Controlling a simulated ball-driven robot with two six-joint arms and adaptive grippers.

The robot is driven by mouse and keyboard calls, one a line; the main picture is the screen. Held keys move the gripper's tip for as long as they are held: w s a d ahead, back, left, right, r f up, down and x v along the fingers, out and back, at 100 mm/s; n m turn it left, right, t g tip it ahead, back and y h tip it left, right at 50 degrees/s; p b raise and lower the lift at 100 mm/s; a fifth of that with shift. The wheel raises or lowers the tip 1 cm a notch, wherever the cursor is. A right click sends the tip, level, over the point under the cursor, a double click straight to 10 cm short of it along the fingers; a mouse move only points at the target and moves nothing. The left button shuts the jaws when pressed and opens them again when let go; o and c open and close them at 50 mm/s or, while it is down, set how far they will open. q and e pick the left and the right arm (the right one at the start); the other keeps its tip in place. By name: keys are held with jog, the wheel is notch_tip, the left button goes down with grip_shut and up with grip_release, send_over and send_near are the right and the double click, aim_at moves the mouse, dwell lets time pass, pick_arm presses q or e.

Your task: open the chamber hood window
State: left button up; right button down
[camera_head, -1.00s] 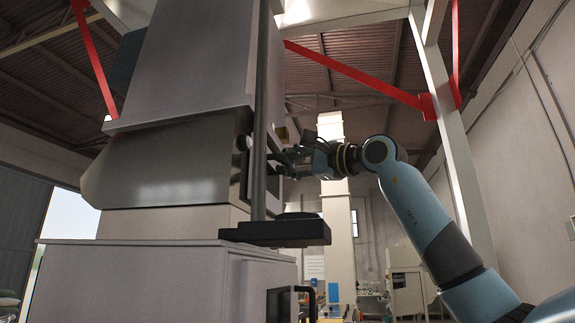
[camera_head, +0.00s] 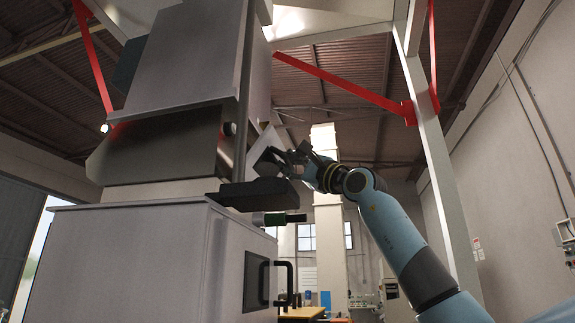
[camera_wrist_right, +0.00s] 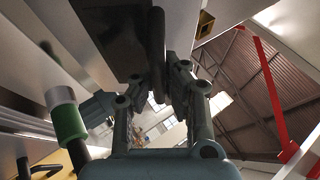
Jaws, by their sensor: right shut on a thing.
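The chamber hood (camera_head: 165,150) is a grey metal housing on top of a large pale cabinet. The hood window (camera_head: 262,142) shows on its right side as a pale-framed panel, tilted in the picture; my gripper hides part of it. My right gripper (camera_head: 272,158) is at the window. In the right wrist view, my right gripper (camera_wrist_right: 160,92) is shut on a dark bar handle (camera_wrist_right: 157,45), which runs beside a dark pane (camera_wrist_right: 112,35). How far the window stands from its opening cannot be told. My left gripper is not in view.
A dark ledge (camera_head: 255,194) juts out just below the gripper, with a green-banded cylinder (camera_head: 275,218) under it. The cabinet (camera_head: 130,260) has a black door handle (camera_head: 287,282) lower down. A pale post (camera_head: 425,130) stands right of my arm. Open hall lies behind.

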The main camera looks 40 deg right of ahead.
notch_tip(320, 180, down, 7)
jog(key=s+d+b, duration=0.1)
jog(key=b, duration=0.5)
dwell(0.3)
jog(key=shift+s, duration=0.1)
jog(key=c, duration=1.4)
grip_release()
jog(key=shift+s+d, duration=0.35)
